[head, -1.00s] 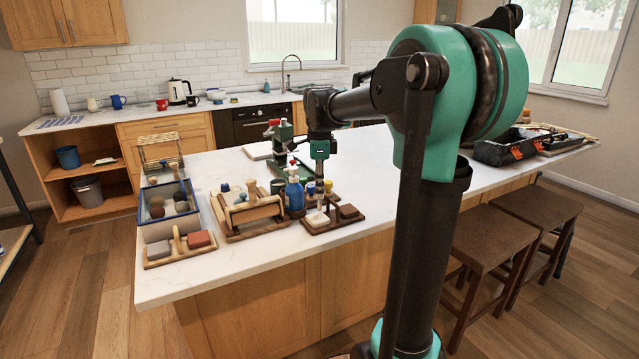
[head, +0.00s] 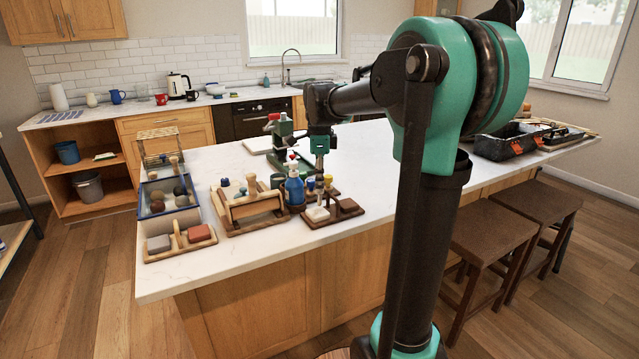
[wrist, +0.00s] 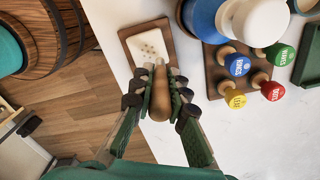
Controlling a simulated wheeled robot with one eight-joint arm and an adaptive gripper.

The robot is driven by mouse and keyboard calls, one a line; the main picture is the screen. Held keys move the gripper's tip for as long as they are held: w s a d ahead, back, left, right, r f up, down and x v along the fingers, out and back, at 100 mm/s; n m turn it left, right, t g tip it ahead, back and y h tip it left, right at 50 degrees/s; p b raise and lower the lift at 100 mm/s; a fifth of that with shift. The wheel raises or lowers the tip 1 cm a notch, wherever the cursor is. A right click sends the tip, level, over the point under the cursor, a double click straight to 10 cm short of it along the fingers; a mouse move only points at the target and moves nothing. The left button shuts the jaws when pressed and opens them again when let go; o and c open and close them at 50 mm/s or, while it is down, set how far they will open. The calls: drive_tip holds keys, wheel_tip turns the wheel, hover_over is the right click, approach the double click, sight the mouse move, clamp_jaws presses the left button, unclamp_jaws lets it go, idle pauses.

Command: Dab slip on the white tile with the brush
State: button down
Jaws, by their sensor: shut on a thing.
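The white tile (wrist: 150,46) shows in the wrist view on a brown wooden board (wrist: 128,33), with several small brown marks on its face. In the head view the tile (head: 317,213) lies near the island's front edge. My gripper (wrist: 159,92) is shut on the wooden handle of the brush (wrist: 160,103). The brush points toward the tile and overlaps its near edge in the wrist view; I cannot tell whether its tip touches. In the head view my gripper (head: 319,160) is above and behind the tile. I cannot make out the slip.
A blue bottle (head: 294,188) stands close beside the tile. Stamps with blue, green, yellow and red tops (wrist: 236,65) stand on a board to the right. A wooden rack (head: 250,208) and a blue-rimmed box (head: 165,198) stand left. The front of the white counter (head: 235,262) is clear.

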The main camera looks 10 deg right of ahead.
drive_tip(key=shift+f, duration=0.45)
idle(0.3)
drive_tip(key=shift+d+f, duration=0.1)
drive_tip(key=shift+d, duration=0.1)
idle(1.1)
drive_tip(key=shift+w+r, duration=0.1)
drive_tip(key=shift+r, duration=3.45)
